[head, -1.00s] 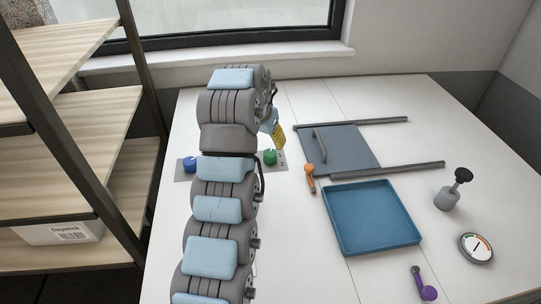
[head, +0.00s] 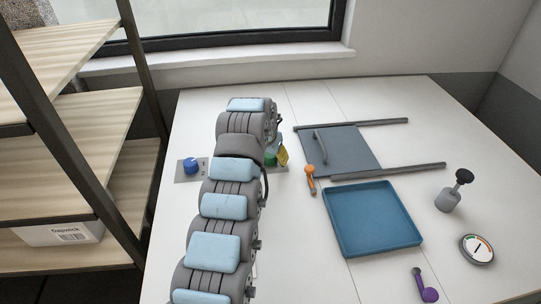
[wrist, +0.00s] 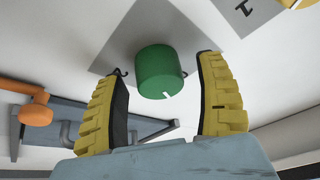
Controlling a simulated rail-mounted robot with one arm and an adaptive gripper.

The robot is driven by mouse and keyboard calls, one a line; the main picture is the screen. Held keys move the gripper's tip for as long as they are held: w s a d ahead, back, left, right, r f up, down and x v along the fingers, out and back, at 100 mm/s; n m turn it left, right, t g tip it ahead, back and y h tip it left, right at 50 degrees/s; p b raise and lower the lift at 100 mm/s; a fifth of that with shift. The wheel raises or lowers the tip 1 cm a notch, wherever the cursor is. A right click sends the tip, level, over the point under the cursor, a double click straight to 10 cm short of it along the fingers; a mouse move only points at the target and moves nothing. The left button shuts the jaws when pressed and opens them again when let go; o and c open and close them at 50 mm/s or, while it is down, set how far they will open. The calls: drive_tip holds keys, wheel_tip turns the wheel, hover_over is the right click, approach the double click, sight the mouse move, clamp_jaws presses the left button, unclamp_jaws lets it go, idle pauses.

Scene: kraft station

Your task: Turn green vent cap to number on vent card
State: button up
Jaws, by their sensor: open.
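The green vent cap (wrist: 159,72) shows in the wrist view as an upright knob with a white mark on its lower edge, on a grey plate (wrist: 118,42). My gripper (wrist: 165,95) is open, with one yellow-padded finger to each side of the cap and a little nearer the camera. The fingers do not visibly touch the cap. In the head view the cap (head: 270,159) is partly hidden by my gripper (head: 281,154). A card (wrist: 246,12) at the top of the wrist view bears a dark mark resembling a 1.
A blue tray (head: 372,218), a plunger-like item (head: 452,192), a gauge (head: 477,248) and a purple handle (head: 424,287) lie further right. A shelf (head: 75,126) stands left.

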drive_tip(key=shift+c, duration=0.3)
drive_tip(key=shift+f, duration=0.1)
drive_tip(key=c, duration=1.1)
drive_tip(key=shift+c, duration=0.2)
drive_tip(key=m+g+h+p, duration=0.1)
drive_tip(key=m, duration=0.2)
drive_tip(key=shift+f+m+h, duration=0.1)
drive_tip(key=shift+m+h, duration=0.3)
drive_tip(key=shift+m, duration=0.7)
drive_tip(key=shift+m+g+h+b, duration=0.3)
drive_tip(key=shift+m+g, duration=0.2)
drive_tip(key=shift+m, duration=0.6)
drive_tip(key=o, duration=1.2)
